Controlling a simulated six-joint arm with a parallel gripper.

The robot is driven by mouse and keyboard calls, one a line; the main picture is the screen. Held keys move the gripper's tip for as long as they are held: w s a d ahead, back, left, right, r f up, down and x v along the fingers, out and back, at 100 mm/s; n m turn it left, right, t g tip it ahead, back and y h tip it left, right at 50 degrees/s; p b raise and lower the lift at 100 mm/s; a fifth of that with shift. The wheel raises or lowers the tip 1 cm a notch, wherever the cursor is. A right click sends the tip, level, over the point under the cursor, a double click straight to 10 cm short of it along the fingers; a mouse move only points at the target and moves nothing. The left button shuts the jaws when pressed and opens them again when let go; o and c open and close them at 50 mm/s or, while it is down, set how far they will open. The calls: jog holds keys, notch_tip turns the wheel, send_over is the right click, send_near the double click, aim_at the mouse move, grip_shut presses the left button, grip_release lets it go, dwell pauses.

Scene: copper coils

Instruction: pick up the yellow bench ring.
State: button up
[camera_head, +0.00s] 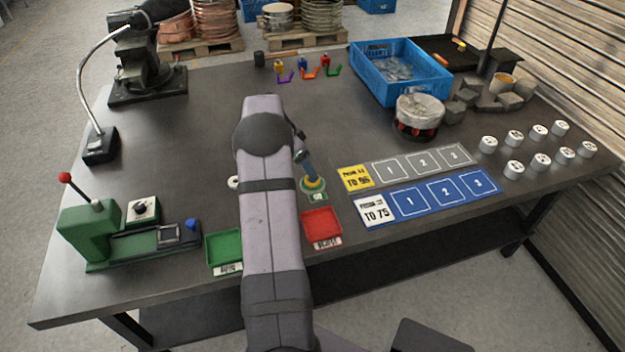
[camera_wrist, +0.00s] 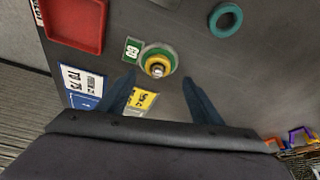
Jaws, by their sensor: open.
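The yellow bench ring (camera_wrist: 150,57) sits around a silver-tipped peg, above a wider green ring or base, in the wrist view. In the head view the yellow ring (camera_head: 314,184) shows just right of my arm, partly covered by a blue finger. My gripper (camera_wrist: 158,79) is open, with its two blue fingers apart and nothing between them. In the wrist view the peg and ring lie just beyond the fingertips, roughly midway between them. The height gap cannot be told. My arm hides most of the gripper in the head view.
A teal ring (camera_wrist: 226,20) lies apart on the bench. A red tray (camera_head: 321,226) and green tray (camera_head: 224,249) are in front. Label strips (camera_head: 428,196) lie right, with several white weights (camera_head: 541,160) beyond. A green press (camera_head: 95,236) stands left. A blue crate (camera_head: 400,70) stands behind.

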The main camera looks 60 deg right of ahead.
jog(key=p+x, duration=0.1)
jog(key=x, duration=0.1)
jog(key=p+x, duration=0.1)
jog(key=shift+s+a+f, duration=0.1)
jog(key=shift+s+f, duration=0.15)
jog(key=shift+f, duration=0.1)
jog(key=shift+s+d+f, duration=0.1)
jog(key=shift+d+f, duration=0.15)
jog(key=shift+f, duration=0.4)
jog(key=c, duration=1.3)
jog(key=shift+c, duration=0.2)
notch_tip(320, 180, up, 10)
jog(key=b, duration=0.2)
jog(key=shift+r, duration=0.2)
